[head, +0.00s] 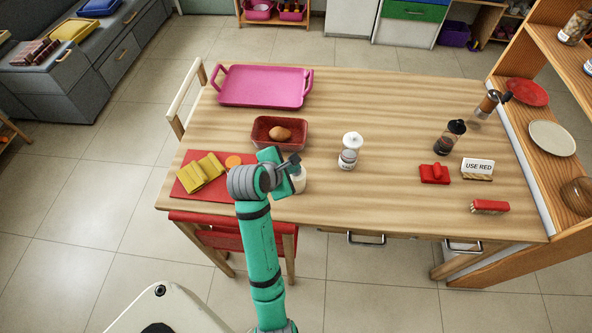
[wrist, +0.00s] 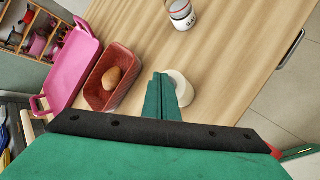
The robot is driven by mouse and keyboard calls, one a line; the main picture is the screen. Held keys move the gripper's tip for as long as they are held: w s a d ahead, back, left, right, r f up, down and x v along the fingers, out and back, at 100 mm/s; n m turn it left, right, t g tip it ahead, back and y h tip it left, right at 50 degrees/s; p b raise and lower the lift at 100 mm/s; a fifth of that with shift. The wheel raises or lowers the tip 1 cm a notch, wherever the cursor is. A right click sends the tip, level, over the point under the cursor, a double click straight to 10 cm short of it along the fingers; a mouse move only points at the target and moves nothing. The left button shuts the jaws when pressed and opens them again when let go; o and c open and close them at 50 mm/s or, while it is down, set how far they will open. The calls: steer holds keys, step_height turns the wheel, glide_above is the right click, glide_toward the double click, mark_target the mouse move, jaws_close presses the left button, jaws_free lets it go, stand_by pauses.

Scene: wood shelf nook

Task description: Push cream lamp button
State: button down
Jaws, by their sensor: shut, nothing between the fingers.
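A small cream-white round thing (head: 298,179), which looks like the cream lamp, stands on the wooden table just right of my gripper in the head view and is partly hidden by it. In the wrist view the cream lamp (wrist: 182,88) is just beyond and right of my fingertips, partly covered by them. I cannot make out its button. My gripper (wrist: 162,77) is shut and empty, its two green fingers side by side. Whether the fingers touch the lamp cannot be told.
A red dish (head: 262,138) with a brown roundish item lies behind my gripper. A red mat (head: 180,187) with yellow pieces is at left. A salt shaker (head: 349,151), pink tray (head: 232,88), red block (head: 434,174) and "USE RED" sign (head: 478,168) stand around.

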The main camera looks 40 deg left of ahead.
stand_by(0.7)
steer(key=shift+r, duration=0.4)
step_height(320, 180, up, 6)
stand_by(0.7)
stand_by(0.4)
